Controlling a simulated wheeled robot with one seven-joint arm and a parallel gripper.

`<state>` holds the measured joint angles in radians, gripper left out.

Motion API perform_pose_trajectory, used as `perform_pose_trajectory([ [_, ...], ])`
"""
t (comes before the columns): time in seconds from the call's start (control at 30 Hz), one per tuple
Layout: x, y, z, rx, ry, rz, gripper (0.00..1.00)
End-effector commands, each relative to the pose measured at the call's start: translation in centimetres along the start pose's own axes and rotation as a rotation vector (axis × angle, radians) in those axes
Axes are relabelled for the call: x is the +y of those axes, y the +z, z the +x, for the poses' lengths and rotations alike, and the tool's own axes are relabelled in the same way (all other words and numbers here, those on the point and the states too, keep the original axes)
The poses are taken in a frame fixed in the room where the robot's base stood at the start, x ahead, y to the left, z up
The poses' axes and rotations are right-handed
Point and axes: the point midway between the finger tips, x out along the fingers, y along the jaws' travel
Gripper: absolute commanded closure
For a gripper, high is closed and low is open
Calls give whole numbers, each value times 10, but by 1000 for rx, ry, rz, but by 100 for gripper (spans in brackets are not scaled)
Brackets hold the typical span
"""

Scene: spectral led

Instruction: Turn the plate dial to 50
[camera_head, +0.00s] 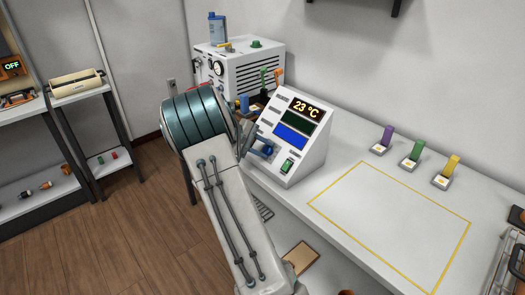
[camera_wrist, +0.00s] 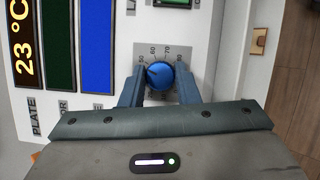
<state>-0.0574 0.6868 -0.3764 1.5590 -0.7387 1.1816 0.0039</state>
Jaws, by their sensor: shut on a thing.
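The plate dial (camera_wrist: 160,75) is a round blue knob on a grey scale plate, with 50, 60, 70 and 80 readable around it in the wrist view. A small light mark seems to lie on its left side, but is too small to read exactly. My gripper (camera_wrist: 160,86) is shut on the dial, one blue finger on its left and one on its right. The white control box (camera_head: 309,140) shows 23 °C on its display (camera_head: 306,108); the word PLATE stands beside this display in the wrist view (camera_wrist: 21,50). In the head view my gripper (camera_head: 262,149) hides the dial.
A green switch (camera_head: 287,166) sits low on the box front. A white machine (camera_head: 240,75) stands behind it. Purple (camera_head: 386,137), green (camera_head: 414,152) and yellow (camera_head: 449,170) pieces stand to the right. The yellow-outlined bench area (camera_head: 385,215) is clear.

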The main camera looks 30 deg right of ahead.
Motion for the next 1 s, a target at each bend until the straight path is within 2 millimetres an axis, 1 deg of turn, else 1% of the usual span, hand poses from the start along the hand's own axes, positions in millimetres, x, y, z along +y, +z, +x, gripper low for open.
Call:
perform_pose_trajectory([
  [0.13, 0, 0, 0, 1, -30, 69, 94],
  [0.33, 0, 0, 0, 0, -53, 122, 94],
  [0.87, 0, 0, 0, 0, -60, 140, 94],
  [0.9, 0, 0, 0, 0, -60, 140, 63],
  [0.93, 0, 0, 0, 0, -60, 139, 55],
  [0.97, 0, 0, 0, 0, -60, 139, 50],
  [1.0, 0, 0, 0, 0, -60, 139, 50],
])
